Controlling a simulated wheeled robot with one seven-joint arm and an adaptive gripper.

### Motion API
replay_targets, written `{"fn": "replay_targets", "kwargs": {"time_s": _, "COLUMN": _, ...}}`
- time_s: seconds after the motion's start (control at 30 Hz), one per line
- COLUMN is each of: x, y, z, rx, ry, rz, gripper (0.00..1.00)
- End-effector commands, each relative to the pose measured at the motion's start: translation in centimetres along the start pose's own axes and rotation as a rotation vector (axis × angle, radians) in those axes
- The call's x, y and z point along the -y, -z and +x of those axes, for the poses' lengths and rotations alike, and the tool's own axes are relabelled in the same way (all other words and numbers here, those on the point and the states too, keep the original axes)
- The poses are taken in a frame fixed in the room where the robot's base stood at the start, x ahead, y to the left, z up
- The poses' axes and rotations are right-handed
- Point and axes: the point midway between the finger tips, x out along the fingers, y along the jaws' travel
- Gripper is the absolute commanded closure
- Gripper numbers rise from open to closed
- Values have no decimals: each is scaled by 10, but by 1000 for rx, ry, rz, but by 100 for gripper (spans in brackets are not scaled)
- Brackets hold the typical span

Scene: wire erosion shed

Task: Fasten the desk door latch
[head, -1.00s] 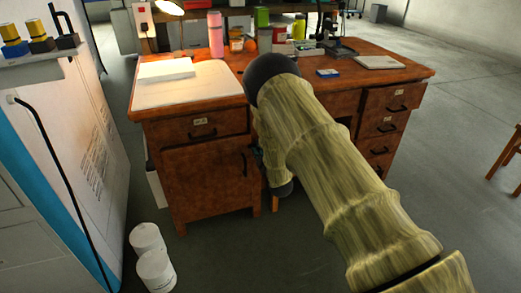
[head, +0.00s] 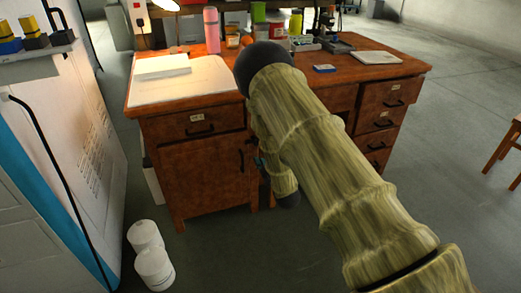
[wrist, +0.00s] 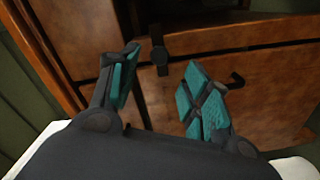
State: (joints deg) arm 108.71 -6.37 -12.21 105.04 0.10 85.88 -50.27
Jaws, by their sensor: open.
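The wooden desk's door (head: 205,178) is below the top left drawer, with a black handle (head: 242,161) near its right edge. The door looks about flush with the desk front; I cannot tell whether it is fully shut. In the wrist view, a small black latch-like piece (wrist: 159,55) with a rounded end is on the wood, seen between my fingers and beyond them. A black handle (wrist: 236,80) shows behind the right finger. My gripper (wrist: 163,88) is open and empty, with teal pads. In the head view my arm hides most of it.
The desktop (head: 205,88) holds a white stack (head: 162,66), a pink bottle (head: 212,30) and several jars. White canisters (head: 150,258) stand on the floor at the desk's left front. A pale machine cabinet (head: 70,130) is at left.

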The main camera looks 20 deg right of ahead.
Motion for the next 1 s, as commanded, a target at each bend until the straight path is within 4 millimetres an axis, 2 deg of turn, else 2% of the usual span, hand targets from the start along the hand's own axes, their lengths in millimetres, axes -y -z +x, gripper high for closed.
{"fn": "replay_targets", "kwargs": {"time_s": 0.1, "x": 0, "y": -1, "z": -20, "rx": 2, "ry": 2, "rz": 0, "gripper": 52}}
{"fn": "replay_targets", "kwargs": {"time_s": 0.3, "x": 0, "y": -1, "z": -38, "rx": 2, "ry": 0, "rz": 0, "gripper": 52}}
{"fn": "replay_targets", "kwargs": {"time_s": 0.87, "x": 0, "y": 0, "z": -43, "rx": 1, "ry": 0, "rz": 0, "gripper": 52}}
{"fn": "replay_targets", "kwargs": {"time_s": 1.0, "x": 12, "y": -9, "z": -54, "rx": 35, "ry": 37, "rz": 33, "gripper": 52}}
